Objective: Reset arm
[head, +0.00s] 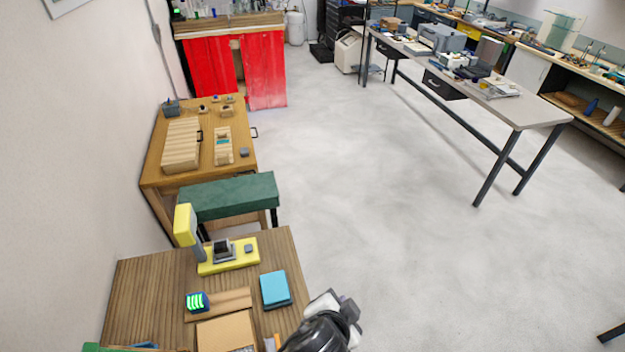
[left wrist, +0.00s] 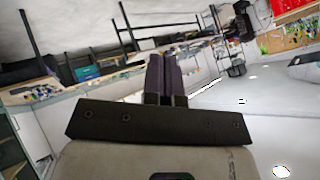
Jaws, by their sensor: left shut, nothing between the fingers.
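My left gripper (left wrist: 166,80) is shut and empty in the left wrist view, its two dark fingers together. In the head view, part of my left arm and hand (head: 335,318) shows at the bottom middle, beside the right edge of the near wooden table (head: 145,275). Its fingertips cannot be made out there. I see no glass rods that I can tell for sure. My right gripper is in neither view.
On the near table are a yellow device (head: 228,257), a blue box (head: 275,289) and a small clock-like block (head: 197,302). A green bench (head: 228,197) and another wooden table (head: 185,181) stand beyond. Open grey floor (head: 390,220) lies to the right.

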